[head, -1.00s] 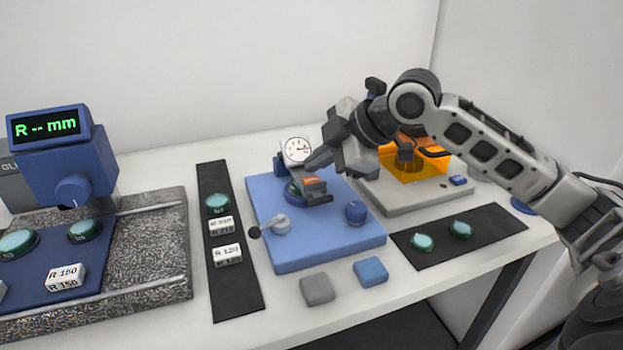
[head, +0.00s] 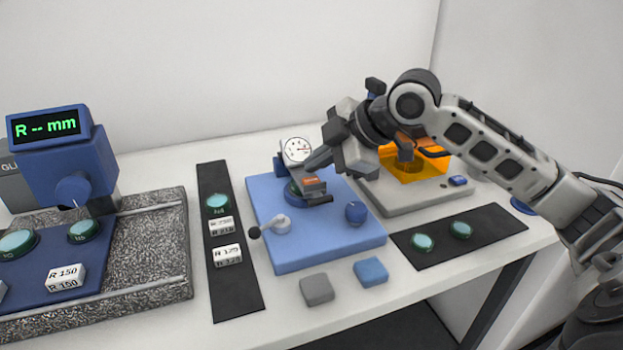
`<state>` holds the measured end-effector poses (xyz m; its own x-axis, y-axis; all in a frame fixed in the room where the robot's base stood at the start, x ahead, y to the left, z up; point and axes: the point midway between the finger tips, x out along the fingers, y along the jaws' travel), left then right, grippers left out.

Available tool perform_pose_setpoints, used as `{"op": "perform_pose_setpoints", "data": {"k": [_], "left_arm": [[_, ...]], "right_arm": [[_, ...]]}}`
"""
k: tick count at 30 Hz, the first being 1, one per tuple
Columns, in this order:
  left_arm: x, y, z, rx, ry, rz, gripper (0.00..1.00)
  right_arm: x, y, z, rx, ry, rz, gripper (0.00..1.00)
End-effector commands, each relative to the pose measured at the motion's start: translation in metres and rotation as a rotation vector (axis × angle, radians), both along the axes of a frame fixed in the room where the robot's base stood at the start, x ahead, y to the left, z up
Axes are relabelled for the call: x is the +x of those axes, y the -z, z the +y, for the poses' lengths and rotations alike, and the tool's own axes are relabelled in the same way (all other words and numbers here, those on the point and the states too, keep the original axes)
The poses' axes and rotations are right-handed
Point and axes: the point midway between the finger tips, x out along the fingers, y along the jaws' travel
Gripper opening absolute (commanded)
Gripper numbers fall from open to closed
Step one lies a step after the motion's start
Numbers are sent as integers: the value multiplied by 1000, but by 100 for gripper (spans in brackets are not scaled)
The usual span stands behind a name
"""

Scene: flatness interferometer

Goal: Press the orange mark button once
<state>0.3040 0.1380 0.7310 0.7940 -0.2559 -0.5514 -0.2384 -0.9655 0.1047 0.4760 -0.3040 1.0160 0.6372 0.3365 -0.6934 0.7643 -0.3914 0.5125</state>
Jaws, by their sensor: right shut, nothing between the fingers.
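The small orange mark button (head: 312,183) sits in a dark housing on the blue base plate (head: 340,245), just below and to the right of the dial gauge (head: 297,150). My right gripper (head: 311,165) comes in from the right, its fingers shut and empty, pointing down-left. Its fingertips are at the upper edge of the orange button in the picture; I cannot tell whether they touch it. Part of the area behind the fingers is hidden. My left gripper is not in view.
The blue plate also carries a lever with a black knob (head: 254,232) and a blue knob (head: 355,211). An orange-shielded instrument (head: 432,166) stands behind my right arm. Grey (head: 317,289) and blue (head: 371,271) blocks lie in front. A blue gauge with a green display (head: 48,127) stands left.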

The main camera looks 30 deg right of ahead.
Motion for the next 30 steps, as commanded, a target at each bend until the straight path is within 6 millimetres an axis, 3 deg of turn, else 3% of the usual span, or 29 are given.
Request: {"op": "perform_pose_setpoints", "data": {"k": [30], "left_arm": [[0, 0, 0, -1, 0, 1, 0]], "right_arm": [[0, 9, 0, 0, 0, 0, 0]]}}
